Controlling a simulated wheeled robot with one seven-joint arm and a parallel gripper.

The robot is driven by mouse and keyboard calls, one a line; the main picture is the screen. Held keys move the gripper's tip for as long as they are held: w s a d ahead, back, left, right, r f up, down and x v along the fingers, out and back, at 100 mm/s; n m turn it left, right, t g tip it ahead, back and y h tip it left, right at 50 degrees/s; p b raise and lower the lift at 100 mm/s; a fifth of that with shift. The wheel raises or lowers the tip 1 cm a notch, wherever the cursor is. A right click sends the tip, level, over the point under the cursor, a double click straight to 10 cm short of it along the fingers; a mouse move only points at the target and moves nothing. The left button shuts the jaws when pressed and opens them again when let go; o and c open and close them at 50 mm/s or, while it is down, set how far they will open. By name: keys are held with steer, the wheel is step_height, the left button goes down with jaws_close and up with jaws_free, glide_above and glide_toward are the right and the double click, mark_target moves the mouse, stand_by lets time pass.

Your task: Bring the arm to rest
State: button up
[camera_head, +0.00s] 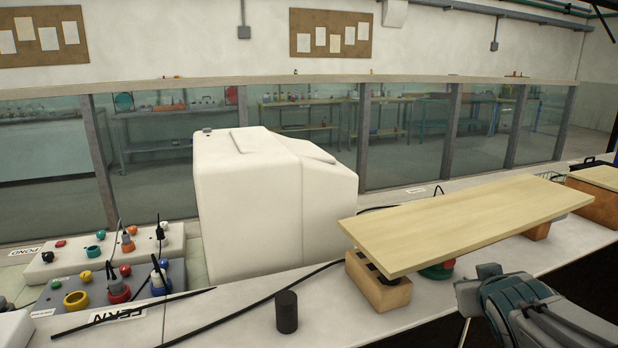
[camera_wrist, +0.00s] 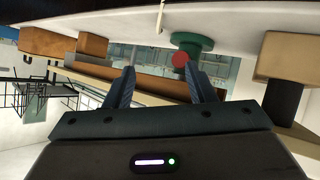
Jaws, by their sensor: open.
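My gripper (camera_wrist: 160,82) shows in the wrist view with its two dark fingers wide apart and nothing held between them. The wrist picture looks upside down, with the white bench surface at its top. Beyond the fingers are a green fitting with a red knob (camera_wrist: 181,60) and the edge of a pale board. In the head view, the grey-blue end of my arm (camera_head: 515,305) is at the lower right, in front of the bench and close to the board's near side. The fingertips are hard to make out there.
A pale wooden board (camera_head: 465,222) rests on wooden blocks (camera_head: 378,284), with a green and red fitting (camera_head: 437,271) beneath. A black cylinder (camera_head: 287,312), black cables, a large white housing (camera_head: 270,205) and control boxes (camera_head: 110,290) stand left. A glass wall (camera_head: 410,140) runs behind.

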steer(key=s+a+f+g+y+p, duration=0.1)
steer(key=s+a+g+y+p, duration=0.3)
steer(key=s+a, duration=0.9)
steer(key=a+g+p, duration=0.2)
steer(key=g+p, duration=0.1)
steer(key=g, duration=0.1)
steer(key=shift+s+a+g+p, duration=0.2)
steer(key=shift+a+g+p, duration=0.1)
steer(key=shift+a+p, duration=0.1)
stand_by(0.6)
